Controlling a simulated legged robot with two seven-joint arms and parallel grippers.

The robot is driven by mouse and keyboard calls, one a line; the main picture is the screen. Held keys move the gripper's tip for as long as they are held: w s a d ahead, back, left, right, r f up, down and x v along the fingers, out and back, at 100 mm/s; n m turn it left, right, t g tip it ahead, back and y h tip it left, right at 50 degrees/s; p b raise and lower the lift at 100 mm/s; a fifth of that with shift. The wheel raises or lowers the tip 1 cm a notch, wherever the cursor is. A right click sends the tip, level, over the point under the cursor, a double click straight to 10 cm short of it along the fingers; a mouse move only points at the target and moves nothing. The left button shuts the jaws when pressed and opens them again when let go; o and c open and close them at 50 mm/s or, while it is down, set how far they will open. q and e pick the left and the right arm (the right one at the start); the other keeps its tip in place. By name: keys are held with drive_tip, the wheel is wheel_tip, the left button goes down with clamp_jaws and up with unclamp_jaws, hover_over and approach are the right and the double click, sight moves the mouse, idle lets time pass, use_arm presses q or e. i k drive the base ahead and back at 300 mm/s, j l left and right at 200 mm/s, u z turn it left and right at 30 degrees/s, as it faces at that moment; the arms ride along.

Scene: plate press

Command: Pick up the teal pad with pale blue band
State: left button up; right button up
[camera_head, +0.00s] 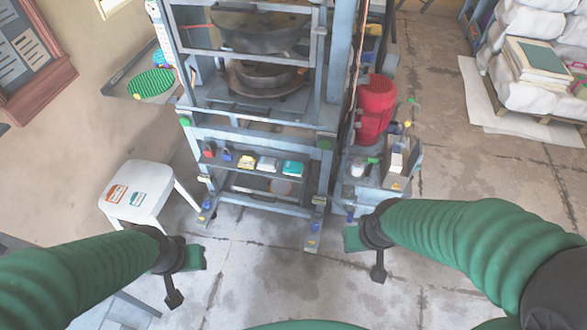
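A small teal pad with a paler part (293,168) lies at the right end of the grey shelf on the press front. Another small teal and white pad (138,199) lies on the white stool at left, beside an orange-red and white one (117,193). Both are too small to tell which has a pale blue band. My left gripper (184,278) hangs right of the stool and below the shelf in the picture. My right gripper (366,258) hangs right of the press's front foot. Neither touches a pad; finger openings are unclear.
The blue-grey press frame (258,137) stands ahead. Its shelf also holds a yellow pad (246,161) and a whitish pad (267,164). A red motor (375,110) is at its right. The white stool (155,181) is at left.

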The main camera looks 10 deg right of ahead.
sight(292, 168)
drive_tip(key=i+l, duration=1.25)
